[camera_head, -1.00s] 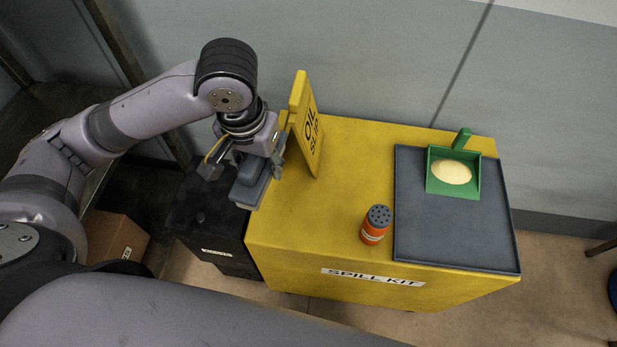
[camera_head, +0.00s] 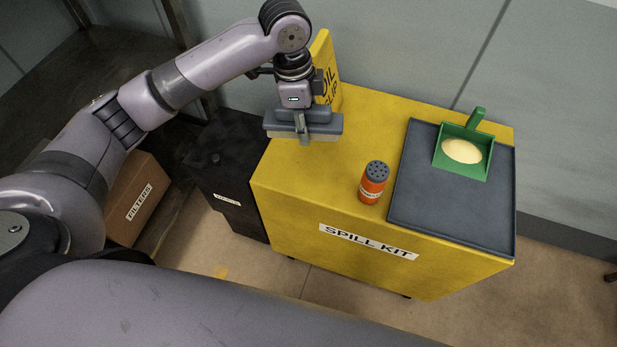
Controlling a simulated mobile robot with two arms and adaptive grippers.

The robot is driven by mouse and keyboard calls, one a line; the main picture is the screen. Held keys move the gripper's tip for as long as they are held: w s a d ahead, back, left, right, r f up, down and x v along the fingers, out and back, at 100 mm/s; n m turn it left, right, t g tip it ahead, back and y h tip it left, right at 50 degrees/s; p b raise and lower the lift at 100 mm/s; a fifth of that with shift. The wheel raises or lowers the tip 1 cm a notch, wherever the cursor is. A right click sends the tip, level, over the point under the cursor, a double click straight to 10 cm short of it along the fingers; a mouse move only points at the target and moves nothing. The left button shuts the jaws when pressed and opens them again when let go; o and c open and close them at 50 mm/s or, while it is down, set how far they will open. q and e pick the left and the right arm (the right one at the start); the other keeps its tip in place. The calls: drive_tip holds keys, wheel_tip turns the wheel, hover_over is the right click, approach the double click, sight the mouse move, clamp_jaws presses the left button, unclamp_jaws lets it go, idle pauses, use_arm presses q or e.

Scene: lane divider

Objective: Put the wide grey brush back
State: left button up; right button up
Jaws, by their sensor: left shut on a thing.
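The wide grey brush (camera_head: 325,122) has a grey back and a pale bristle strip along its lower edge. My left gripper (camera_head: 301,125) is shut on it and holds it level over the left part of the yellow spill kit cabinet (camera_head: 330,180). Whether the bristles touch the cabinet top I cannot tell. My right gripper is not in view.
A yellow oil slip sign (camera_head: 324,62) stands behind the brush, partly hidden by my gripper. An orange shaker (camera_head: 373,182) stands near the front. A grey tray (camera_head: 440,215) holds a green dustpan (camera_head: 482,165) with pale powder. A black bin (camera_head: 225,170) stands left.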

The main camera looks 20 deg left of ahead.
use_arm(q)
drive_tip(key=w+m, duration=0.1)
drive_tip(key=w+f+m, duration=0.1)
drive_tip(key=m, duration=0.1)
drive_tip(key=shift+w+d, duration=0.15)
drive_tip(key=shift+d, duration=0.05)
drive_tip(key=shift+f, duration=0.25)
drive_tip(key=p, duration=0.2)
hover_over(311, 178)
drive_tip(key=f, duration=1.7)
drive_tip(key=shift+a+f, duration=0.2)
drive_tip(key=shift+f, duration=0.9)
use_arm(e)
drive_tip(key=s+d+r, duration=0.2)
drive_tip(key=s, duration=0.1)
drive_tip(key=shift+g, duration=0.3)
use_arm(q)
drive_tip(key=shift+f, duration=0.1)
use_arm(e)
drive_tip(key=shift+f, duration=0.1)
